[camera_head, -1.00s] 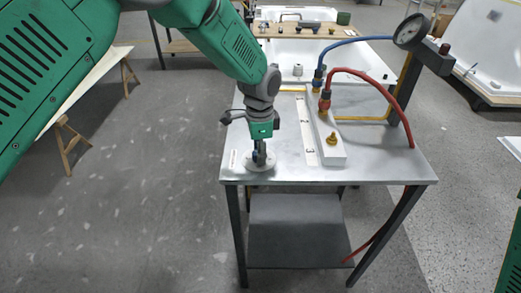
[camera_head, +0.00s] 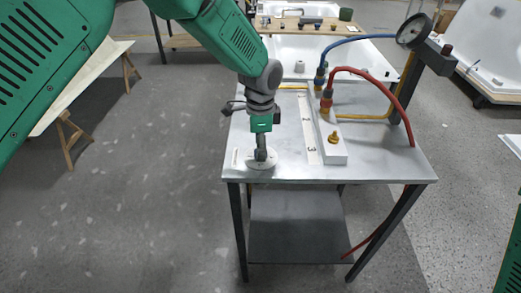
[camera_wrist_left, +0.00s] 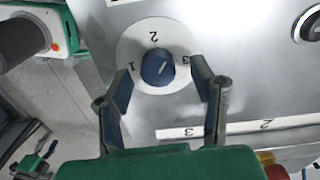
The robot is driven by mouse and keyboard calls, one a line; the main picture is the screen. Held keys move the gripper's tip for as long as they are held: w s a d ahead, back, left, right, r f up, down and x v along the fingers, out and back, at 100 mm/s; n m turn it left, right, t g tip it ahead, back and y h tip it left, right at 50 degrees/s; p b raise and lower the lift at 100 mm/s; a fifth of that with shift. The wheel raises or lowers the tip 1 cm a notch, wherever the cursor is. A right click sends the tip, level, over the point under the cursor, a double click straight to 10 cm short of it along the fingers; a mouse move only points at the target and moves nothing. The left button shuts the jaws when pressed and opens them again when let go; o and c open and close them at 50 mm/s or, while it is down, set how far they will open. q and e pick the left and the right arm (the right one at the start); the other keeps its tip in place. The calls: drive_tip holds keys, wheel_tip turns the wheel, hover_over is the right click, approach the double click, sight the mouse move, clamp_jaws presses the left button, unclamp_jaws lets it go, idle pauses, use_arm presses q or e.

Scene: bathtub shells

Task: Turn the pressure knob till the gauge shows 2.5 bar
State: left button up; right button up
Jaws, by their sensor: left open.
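The pressure knob (camera_wrist_left: 158,68) is blue with a white pointer line, on a round white dial (camera_wrist_left: 130,48) marked 1, 2 and 3. The line slants to the upper right in the wrist view. My left gripper (camera_wrist_left: 160,80) is open, with one finger on each side of the knob; I cannot tell whether they touch it. In the head view my left gripper (camera_head: 261,155) points down over the dial (camera_head: 259,164) at the table's front left corner and hides the knob. The gauge (camera_head: 412,30) is on a dark post at the back right; its reading is too small to make out.
The metal table (camera_head: 385,165) carries a white block (camera_head: 332,150) with brass and hose fittings and a numbered strip (camera_head: 309,135). A red hose (camera_head: 388,88) and a blue hose (camera_head: 355,40) arch above it. Bare tabletop lies right of the block.

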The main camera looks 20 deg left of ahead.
use_arm(q)
wheel_tip(320, 180, up, 10)
idle(0.3)
drive_tip(key=shift+r, duration=0.1)
